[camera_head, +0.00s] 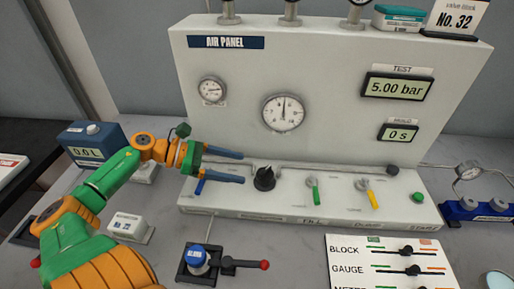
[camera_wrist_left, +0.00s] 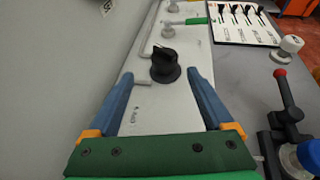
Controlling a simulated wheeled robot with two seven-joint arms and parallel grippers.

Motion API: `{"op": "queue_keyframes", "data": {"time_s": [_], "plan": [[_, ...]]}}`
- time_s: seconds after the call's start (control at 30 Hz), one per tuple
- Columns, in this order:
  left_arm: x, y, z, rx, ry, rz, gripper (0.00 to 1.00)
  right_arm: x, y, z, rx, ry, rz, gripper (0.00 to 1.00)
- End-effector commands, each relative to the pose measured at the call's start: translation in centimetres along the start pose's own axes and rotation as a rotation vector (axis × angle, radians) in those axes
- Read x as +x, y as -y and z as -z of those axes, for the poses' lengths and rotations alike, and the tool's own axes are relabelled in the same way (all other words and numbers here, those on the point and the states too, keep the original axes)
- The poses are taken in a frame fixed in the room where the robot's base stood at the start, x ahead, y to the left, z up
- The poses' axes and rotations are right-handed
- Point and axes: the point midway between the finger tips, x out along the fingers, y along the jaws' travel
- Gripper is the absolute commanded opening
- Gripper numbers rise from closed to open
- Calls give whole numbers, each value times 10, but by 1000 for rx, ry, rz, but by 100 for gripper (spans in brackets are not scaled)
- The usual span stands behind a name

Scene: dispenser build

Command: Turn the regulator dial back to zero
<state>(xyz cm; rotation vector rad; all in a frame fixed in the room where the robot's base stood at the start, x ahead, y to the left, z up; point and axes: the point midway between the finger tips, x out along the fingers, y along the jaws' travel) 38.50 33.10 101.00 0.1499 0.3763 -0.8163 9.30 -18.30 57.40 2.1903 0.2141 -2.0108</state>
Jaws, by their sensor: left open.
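The regulator dial appears to be the black knob (camera_head: 265,178) on the lower ledge of the white air panel (camera_head: 340,70). It also shows in the left wrist view (camera_wrist_left: 165,65), just ahead of the fingertips and roughly midway between them. My left gripper (camera_head: 243,167) comes in from the left, open and empty, with its blue fingers on either side of the line to the knob. In the left wrist view the open fingers (camera_wrist_left: 160,76) look apart from the knob. The test display (camera_head: 398,87) reads 5.00 bar. My right gripper is out of view.
A green-handled valve (camera_head: 314,192) and a yellow-handled valve (camera_head: 369,193) stand right of the knob. A blue-handled valve (camera_head: 200,186) is beneath my left gripper. A red-tipped lever (camera_head: 245,264) stands in front of the panel. A large gauge (camera_head: 283,112) is above the knob.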

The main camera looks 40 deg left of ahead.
Motion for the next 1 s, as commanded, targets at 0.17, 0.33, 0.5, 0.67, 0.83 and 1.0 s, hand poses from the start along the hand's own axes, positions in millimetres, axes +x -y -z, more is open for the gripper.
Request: {"op": "queue_keyframes", "data": {"time_s": [0.17,0.33,0.5,0.67,0.83,1.0], "plan": [[8,0,-1,0,2,1,85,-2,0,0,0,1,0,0],[38,0,-4,1,6,-1,85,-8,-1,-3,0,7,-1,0],[62,0,-2,-2,4,-1,85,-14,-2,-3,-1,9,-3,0],[71,0,-1,0,2,0,85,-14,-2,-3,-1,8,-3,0],[71,0,0,0,0,0,85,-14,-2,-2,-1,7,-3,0],[71,0,0,0,0,0,47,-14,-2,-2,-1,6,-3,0]]}}
